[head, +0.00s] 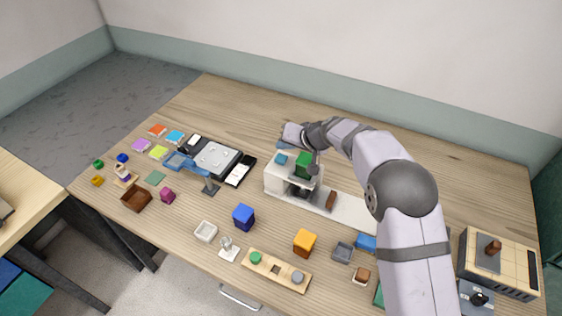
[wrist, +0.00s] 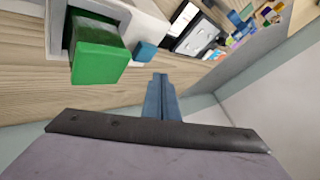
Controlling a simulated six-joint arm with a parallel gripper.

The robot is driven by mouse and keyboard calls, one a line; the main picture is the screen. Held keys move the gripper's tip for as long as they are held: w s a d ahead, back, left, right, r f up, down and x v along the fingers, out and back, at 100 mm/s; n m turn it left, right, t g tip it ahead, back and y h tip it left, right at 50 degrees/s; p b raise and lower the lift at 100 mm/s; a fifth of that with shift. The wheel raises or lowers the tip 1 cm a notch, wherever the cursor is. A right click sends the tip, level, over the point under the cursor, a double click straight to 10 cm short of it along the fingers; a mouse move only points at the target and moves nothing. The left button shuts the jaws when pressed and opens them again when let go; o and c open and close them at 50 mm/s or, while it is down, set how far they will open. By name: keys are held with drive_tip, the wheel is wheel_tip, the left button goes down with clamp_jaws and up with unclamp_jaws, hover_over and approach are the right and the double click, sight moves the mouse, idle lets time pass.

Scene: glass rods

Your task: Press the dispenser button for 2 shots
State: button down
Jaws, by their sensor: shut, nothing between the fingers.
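The dispenser (head: 279,184) is a white machine near the back middle of the table, with a green block (head: 304,165) on it and a small blue button (head: 281,159) beside the block. My gripper (head: 284,145) is shut and empty, just behind the button in the head view. In the wrist view, my blue fingertips (wrist: 160,78) point toward the blue button (wrist: 145,52) and show a small gap from it. The green block (wrist: 100,62) is left of the fingers there. I cannot tell the fingertips' exact height over the button.
A scale-like device (head: 216,157) and a blue tray (head: 180,161) stand left of the dispenser. A brown block (head: 331,201) lies to its right on a white strip (head: 352,211). Blue (head: 243,216) and orange (head: 305,242) cubes stand in front.

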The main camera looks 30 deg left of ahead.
sight(279, 156)
drive_tip(key=shift+f+b, duration=0.8)
drive_tip(key=shift+f, duration=0.2)
drive_tip(key=shift+f+b, duration=1.25)
drive_tip(key=shift+b, duration=0.35)
idle(2.4)
drive_tip(key=shift+r, duration=0.1)
idle(0.3)
drive_tip(key=shift+r+p, duration=0.65)
drive_tip(key=shift+r, duration=0.45)
drive_tip(key=shift+r, duration=0.1)
drive_tip(key=shift+r+p, duration=1.5)
drive_tip(key=shift+r, duration=0.95)
drive_tip(key=shift+d, duration=0.1)
